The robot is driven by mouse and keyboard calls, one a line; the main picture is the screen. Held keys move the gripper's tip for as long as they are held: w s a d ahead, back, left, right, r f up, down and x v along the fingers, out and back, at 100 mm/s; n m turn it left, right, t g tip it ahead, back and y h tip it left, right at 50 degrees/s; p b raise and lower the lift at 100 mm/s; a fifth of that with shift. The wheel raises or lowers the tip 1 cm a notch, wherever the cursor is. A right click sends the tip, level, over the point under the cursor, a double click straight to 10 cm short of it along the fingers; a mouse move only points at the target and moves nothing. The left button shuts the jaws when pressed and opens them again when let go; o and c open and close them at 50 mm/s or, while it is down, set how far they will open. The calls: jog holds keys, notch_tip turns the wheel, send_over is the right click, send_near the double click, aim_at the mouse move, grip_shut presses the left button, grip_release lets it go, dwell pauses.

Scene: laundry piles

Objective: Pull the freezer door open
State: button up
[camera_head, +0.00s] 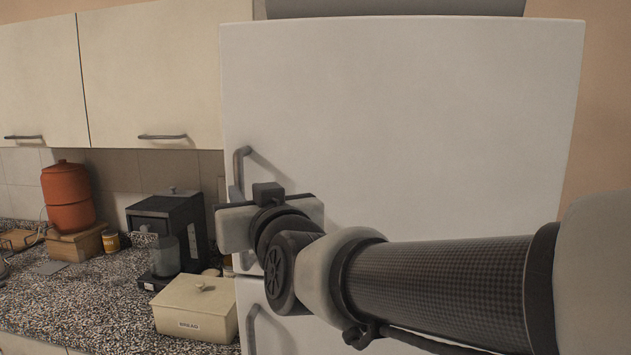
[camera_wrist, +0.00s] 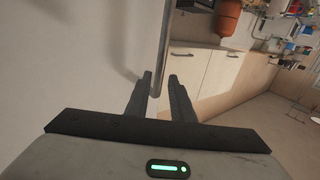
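The white freezer door (camera_head: 420,110) is the large upper door of the fridge and looks closed. Its grey vertical bar handle (camera_head: 240,160) is at the door's left edge. My gripper (camera_head: 237,194) is at the lower part of this handle; the hand hides much of the fingers and the handle's lower end in the head view. In the wrist view, my gripper (camera_wrist: 160,78) is open, with one dark finger on each side of the handle (camera_wrist: 162,45). The bar runs down between the fingers, nearer the left one. I cannot tell whether either finger touches it.
A lower fridge door with its own handle (camera_head: 252,325) is below. Left of the fridge, a speckled counter (camera_head: 95,300) carries a bread box (camera_head: 195,307), a black coffee machine (camera_head: 195,225) and an orange pot (camera_head: 68,195). Wall cupboards (camera_head: 150,70) hang above.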

aim_at(241, 187)
jog(key=x, duration=0.7)
jog(key=shift+f+p, duration=0.1)
jog(key=shift+p, duration=0.25)
grip_shut()
